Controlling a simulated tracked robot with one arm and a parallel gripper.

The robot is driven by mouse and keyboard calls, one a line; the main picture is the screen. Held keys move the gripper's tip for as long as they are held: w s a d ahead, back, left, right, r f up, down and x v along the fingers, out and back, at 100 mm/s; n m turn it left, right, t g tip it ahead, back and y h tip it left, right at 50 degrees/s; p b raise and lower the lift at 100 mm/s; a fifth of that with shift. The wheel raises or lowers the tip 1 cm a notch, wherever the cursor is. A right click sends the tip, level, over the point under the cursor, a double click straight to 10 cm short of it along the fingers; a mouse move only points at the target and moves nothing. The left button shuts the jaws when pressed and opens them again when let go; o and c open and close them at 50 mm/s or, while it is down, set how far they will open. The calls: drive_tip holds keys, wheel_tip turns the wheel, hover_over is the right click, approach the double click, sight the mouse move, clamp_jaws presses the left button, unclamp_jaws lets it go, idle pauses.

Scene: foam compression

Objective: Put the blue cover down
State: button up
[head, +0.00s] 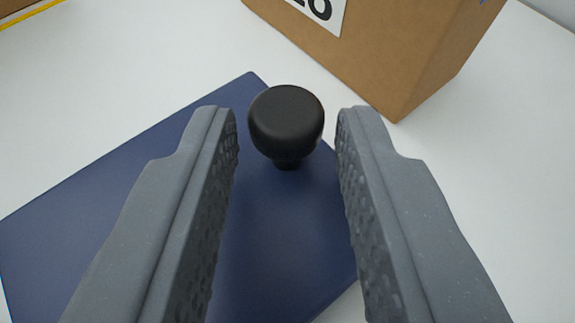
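The blue cover (110,210) is a flat dark blue panel, seen in the head view across the lower left and middle. A black round knob (286,118) on a short stem stands up from it. My gripper (287,118) is open, with one grey finger on each side of the knob. A gap shows between the knob and each fingertip. The fingers hide parts of the cover. The cover appears to lie on the white surface, though what is under it cannot be seen.
A cardboard box (390,50) with a white label stands close behind the cover at the upper right. A yellow strip (30,14) edges a brown thing at the upper left corner.

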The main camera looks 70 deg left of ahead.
drive_tip(key=shift+o, duration=0.9)
drive_tip(key=shift+d+r, duration=0.15)
drive_tip(key=p+v, duration=0.1)
drive_tip(key=v, duration=1)
drive_tip(key=shift+s+d+r, duration=0.15)
drive_tip(key=shift+s+d, duration=0.05)
drive_tip(key=shift+d, duration=0.1)
